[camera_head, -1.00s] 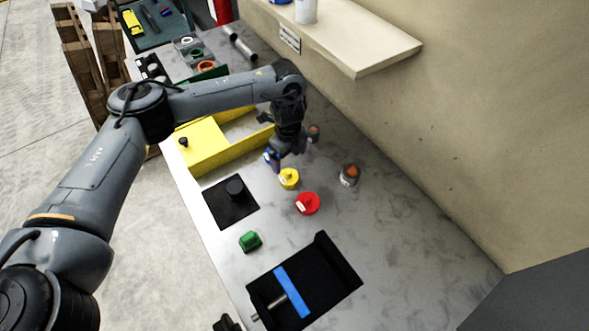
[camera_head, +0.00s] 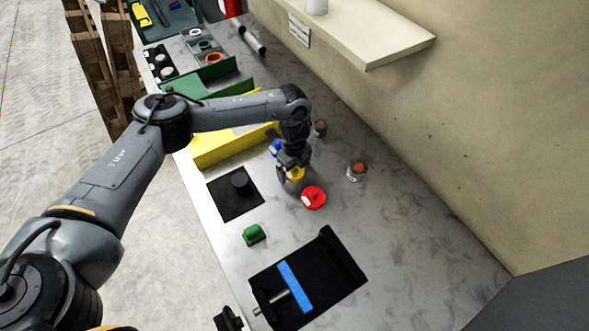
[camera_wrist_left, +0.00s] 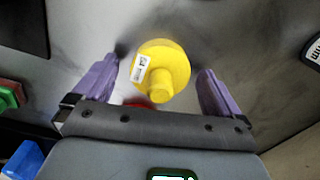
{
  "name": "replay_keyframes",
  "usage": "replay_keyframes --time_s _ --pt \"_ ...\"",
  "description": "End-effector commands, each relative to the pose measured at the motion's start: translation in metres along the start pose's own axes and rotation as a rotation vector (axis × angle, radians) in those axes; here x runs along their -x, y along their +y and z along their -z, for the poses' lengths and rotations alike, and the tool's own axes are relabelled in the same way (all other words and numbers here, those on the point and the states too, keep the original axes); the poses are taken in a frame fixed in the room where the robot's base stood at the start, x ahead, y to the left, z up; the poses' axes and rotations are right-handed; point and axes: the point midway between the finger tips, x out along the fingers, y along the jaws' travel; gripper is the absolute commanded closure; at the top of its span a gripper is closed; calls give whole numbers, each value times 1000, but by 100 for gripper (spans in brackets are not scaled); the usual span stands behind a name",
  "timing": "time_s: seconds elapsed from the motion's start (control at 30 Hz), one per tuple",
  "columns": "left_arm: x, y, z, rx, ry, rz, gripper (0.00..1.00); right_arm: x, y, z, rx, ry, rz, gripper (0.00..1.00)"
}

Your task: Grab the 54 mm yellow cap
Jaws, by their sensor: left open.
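The yellow cap (camera_head: 297,174) stands on the grey bench, partly hidden under my left gripper (camera_head: 292,166). In the left wrist view the round yellow cap (camera_wrist_left: 162,68) shows its knob and a small white label. My left gripper (camera_wrist_left: 160,88) is open, with one purple finger on each side of the cap. I see a gap between each finger and the cap, and nothing is held. How high the fingertips are relative to the cap is hard to tell. My right gripper is not in view.
A red cap (camera_head: 314,197) sits close beside the yellow one. A yellow tray (camera_head: 215,151) lies behind.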

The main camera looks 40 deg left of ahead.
Motion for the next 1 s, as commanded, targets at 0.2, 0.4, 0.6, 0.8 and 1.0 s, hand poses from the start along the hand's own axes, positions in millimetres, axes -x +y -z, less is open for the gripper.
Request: replay_keyframes --time_s 0.2,0.4,0.6,0.8,1.0 --pt "0 0 0 0 0 0 7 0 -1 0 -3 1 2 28" --pt "0 0 0 0 0 0 38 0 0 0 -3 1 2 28" --pt "0 0 0 0 0 0 57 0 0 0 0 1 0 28" --pt "1 0 0 0 0 1 57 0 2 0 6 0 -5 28" --pt "11 -1 1 0 2 3 57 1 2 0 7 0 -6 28"
